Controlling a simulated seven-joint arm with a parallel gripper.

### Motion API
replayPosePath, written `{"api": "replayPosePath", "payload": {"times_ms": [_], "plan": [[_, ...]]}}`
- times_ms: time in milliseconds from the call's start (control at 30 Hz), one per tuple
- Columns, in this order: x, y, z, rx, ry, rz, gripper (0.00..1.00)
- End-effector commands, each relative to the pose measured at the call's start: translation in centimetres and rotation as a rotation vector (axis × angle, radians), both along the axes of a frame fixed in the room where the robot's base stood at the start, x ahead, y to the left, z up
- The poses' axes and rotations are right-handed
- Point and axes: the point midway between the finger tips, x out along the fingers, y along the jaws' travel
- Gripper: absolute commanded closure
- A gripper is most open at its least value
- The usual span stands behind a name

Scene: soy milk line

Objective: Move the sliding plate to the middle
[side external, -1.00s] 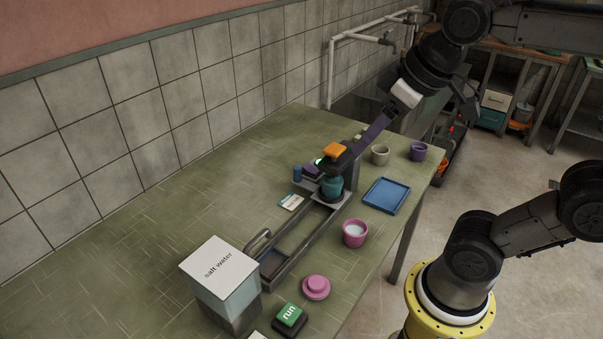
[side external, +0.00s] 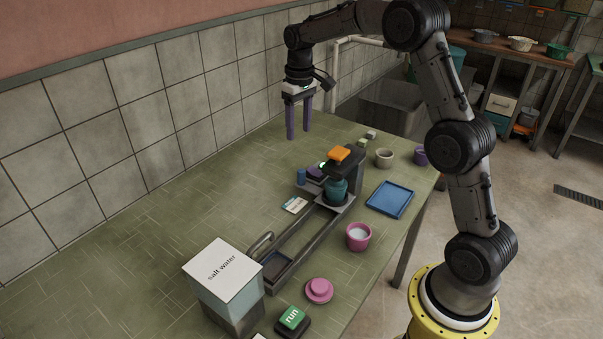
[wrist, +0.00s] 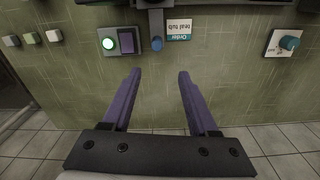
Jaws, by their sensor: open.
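A grey rail (side external: 308,232) runs along the table from the near left to a dark station with an orange top (side external: 339,154). A teal tub (side external: 337,188) stands at the far end of the rail on a light grey plate (side external: 336,203), which appears to be the sliding plate. A dark tray-like part (side external: 276,266) is at the near end, beside a grey loop handle (side external: 260,243). My gripper (side external: 298,136), with purple fingers, is open and empty above the back of the table. Its spread fingers (wrist: 157,74) also show in the wrist view.
A salt water box (side external: 222,282), run button (side external: 292,318), pink lidded dish (side external: 319,290), pink cup (side external: 358,236) and blue tray (side external: 390,199) surround the rail.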

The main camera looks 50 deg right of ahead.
Motion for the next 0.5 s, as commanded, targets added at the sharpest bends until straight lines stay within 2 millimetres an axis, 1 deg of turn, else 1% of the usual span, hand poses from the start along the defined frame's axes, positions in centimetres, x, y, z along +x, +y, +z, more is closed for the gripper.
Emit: {"api": "replayPosePath", "payload": {"times_ms": [33,100,267,367,500], "plan": [[-0.1,-0.3,-0.9,0.006,0.017,-0.008,0.4],[-0.2,-0.6,-1.7,0.01,0.031,-0.014,0.4],[-0.4,-0.8,-2.9,0.01,0.034,-0.019,0.4],[-0.4,-0.8,-4.5,0.012,0.036,-0.019,0.4],[-0.4,-0.8,-7.3,0.012,0.036,-0.018,0.4]]}}
